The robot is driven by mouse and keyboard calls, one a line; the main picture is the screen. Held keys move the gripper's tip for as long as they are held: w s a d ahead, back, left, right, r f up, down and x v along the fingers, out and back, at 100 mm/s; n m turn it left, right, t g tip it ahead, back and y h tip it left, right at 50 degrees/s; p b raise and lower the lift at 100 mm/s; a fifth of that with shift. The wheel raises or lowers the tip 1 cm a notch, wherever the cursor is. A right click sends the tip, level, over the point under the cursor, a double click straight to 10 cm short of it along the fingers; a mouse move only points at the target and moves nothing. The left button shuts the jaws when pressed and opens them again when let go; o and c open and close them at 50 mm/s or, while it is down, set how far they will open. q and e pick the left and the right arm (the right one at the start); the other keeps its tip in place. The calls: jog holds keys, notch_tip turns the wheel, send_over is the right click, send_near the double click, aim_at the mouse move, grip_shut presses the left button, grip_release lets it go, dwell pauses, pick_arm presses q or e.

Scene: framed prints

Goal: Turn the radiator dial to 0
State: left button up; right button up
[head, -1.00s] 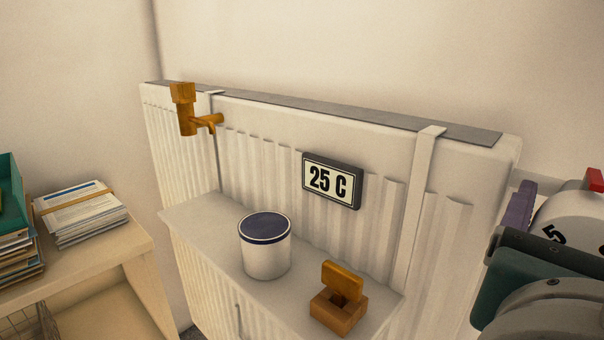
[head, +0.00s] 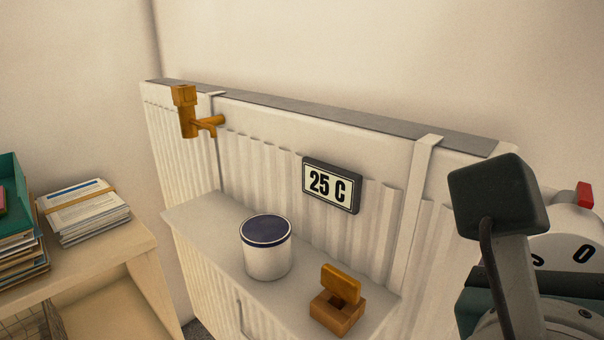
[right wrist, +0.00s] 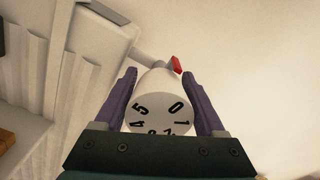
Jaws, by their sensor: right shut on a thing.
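The white radiator dial (head: 560,244) is at the right edge of the head view, with a red marker (head: 584,195) behind its face. The right wrist view shows the dial (right wrist: 158,112) face-on, with 4, 5, 0 and 1 legible; the lowest numerals are partly hidden. There the red marker (right wrist: 176,65) lies beyond the face, closer in line with the 0 than with the 5. My right gripper (right wrist: 159,75) is shut on the dial, one purple finger along each side. In the head view, my right wrist parts hide some of the dial. My left gripper is not in view.
The radiator (head: 260,150) carries a "25 C" display (head: 331,185) and a brass tap (head: 187,112). A shelf (head: 205,222) in front holds a lidded white tub (head: 266,250) and a small orange-brown box (head: 338,302). A side table (head: 110,255) at left holds papers (head: 85,212).

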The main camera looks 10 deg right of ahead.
jog(key=shift+n+p, duration=0.35)
jog(key=shift+n, duration=0.45)
jog(key=o, duration=1)
jog(key=shift+o, duration=0.2)
